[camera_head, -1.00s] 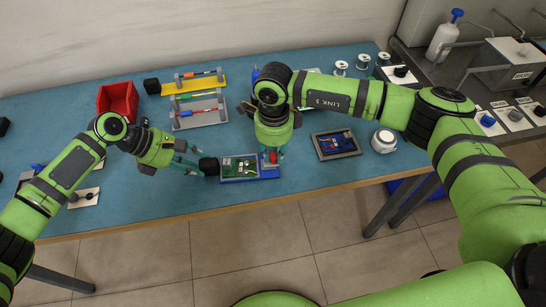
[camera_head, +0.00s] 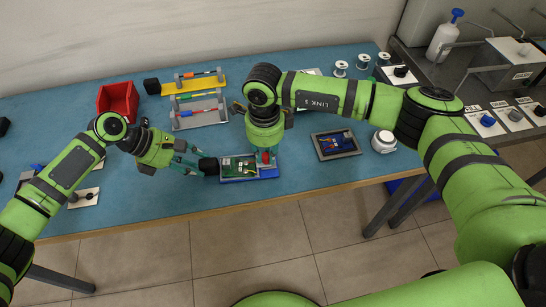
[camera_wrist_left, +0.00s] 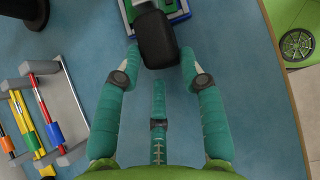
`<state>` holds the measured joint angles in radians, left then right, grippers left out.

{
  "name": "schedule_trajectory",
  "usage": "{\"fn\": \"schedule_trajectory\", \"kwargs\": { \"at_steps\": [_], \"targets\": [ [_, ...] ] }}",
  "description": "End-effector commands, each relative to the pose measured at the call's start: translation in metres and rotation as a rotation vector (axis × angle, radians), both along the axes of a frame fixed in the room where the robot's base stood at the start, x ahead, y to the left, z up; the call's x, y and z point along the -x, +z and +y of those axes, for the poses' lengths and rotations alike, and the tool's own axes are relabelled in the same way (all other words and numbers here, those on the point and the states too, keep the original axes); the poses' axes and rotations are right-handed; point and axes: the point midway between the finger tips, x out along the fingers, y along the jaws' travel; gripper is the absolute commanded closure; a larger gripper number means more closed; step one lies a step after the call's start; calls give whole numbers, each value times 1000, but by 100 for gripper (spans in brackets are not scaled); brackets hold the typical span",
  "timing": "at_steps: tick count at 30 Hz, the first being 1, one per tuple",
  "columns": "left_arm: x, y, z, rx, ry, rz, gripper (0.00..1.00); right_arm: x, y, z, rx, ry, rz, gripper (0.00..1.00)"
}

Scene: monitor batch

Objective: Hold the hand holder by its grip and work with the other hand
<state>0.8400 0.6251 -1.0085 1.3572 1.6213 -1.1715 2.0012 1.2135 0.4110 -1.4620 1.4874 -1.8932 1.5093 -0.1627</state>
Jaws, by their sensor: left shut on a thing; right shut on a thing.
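The hand holder is a blue plate (camera_head: 238,178) carrying a green circuit board (camera_head: 238,165), with a black grip (camera_head: 208,166) at its left end. My left gripper (camera_head: 200,164) is shut on the grip. In the left wrist view the black grip (camera_wrist_left: 157,38) sits between the teal fingertips (camera_wrist_left: 157,72). My right gripper (camera_head: 264,156) points down over the right end of the holder. It is shut on a small red thing (camera_head: 265,157), mostly hidden by the fingers.
A grey tray (camera_head: 355,151) with a dark board and a white round container (camera_head: 383,141) stand to the right.

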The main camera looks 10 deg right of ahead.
Motion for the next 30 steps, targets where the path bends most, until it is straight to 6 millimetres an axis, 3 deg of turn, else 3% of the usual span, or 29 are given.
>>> {"fn": "schedule_trajectory", "kwargs": {
  "at_steps": [25, 26, 27, 30],
  "targets": [
    [4, -3, -2, -3, -12, 5, 100, -3, 2, 13, -8, 0, -7, 100],
    [4, -3, -2, -3, -12, 5, 100, -3, 2, 12, -7, 0, -7, 70],
    [4, -3, -2, -3, -11, 5, 100, -3, 2, 12, -8, 0, -7, 54],
    [4, -4, -2, -3, -10, 6, 100, -3, 1, 12, -7, 0, -5, 50]
  ]
}}
